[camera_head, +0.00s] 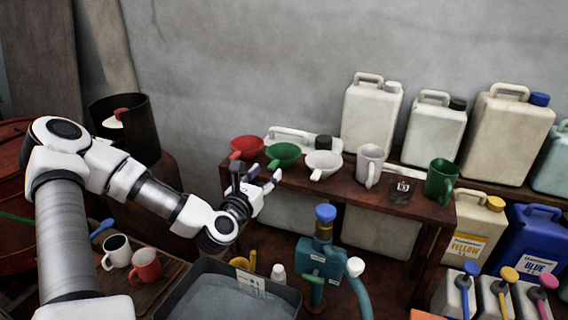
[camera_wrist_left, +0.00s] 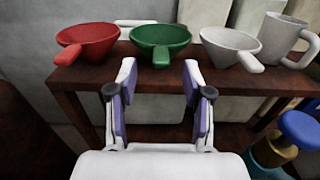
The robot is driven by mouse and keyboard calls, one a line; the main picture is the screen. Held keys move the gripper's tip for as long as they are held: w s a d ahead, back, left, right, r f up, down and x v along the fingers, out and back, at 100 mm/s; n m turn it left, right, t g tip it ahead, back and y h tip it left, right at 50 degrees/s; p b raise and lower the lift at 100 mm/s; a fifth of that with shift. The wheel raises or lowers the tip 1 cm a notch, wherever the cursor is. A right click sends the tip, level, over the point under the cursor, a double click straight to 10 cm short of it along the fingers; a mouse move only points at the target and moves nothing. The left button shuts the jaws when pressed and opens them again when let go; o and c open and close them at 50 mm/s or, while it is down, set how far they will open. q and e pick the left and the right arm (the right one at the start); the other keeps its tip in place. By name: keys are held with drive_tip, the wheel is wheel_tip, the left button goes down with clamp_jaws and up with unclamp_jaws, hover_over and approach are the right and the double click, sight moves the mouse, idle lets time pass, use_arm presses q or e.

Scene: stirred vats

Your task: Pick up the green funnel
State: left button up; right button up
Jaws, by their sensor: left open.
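The green funnel (camera_head: 283,153) stands on a dark wooden bench between a red funnel and a white funnel. In the left wrist view the green funnel (camera_wrist_left: 161,38) sits straight ahead, its handle pointing toward me. My left gripper (camera_head: 262,177) is in front of the bench edge, just short of the funnel. In the left wrist view its two fingers (camera_wrist_left: 158,75) are spread apart with nothing between them, and the funnel lies beyond the tips. My right gripper is not in view.
The red funnel (camera_head: 247,146) and white funnel (camera_head: 324,161) stand close on either side. A white mug (camera_head: 370,166), a small glass (camera_head: 402,188) and a green mug (camera_head: 440,181) stand farther right on the bench (camera_head: 345,196). Large jugs (camera_head: 371,117) stand behind.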

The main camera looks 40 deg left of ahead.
sight(270, 168)
use_arm(q)
drive_tip(key=x, duration=0.3)
drive_tip(key=shift+a+f, duration=0.15)
drive_tip(key=shift+f, duration=0.05)
drive_tip(key=shift+w+r+p, duration=0.1)
drive_tip(key=shift+w+p, duration=0.15)
drive_tip(key=shift+p, duration=0.05)
drive_tip(key=shift+d+r, duration=0.1)
drive_tip(key=shift+d, duration=0.15)
drive_tip(key=shift+a, duration=0.25)
clamp_jaws()
drive_tip(key=shift+d, duration=0.1)
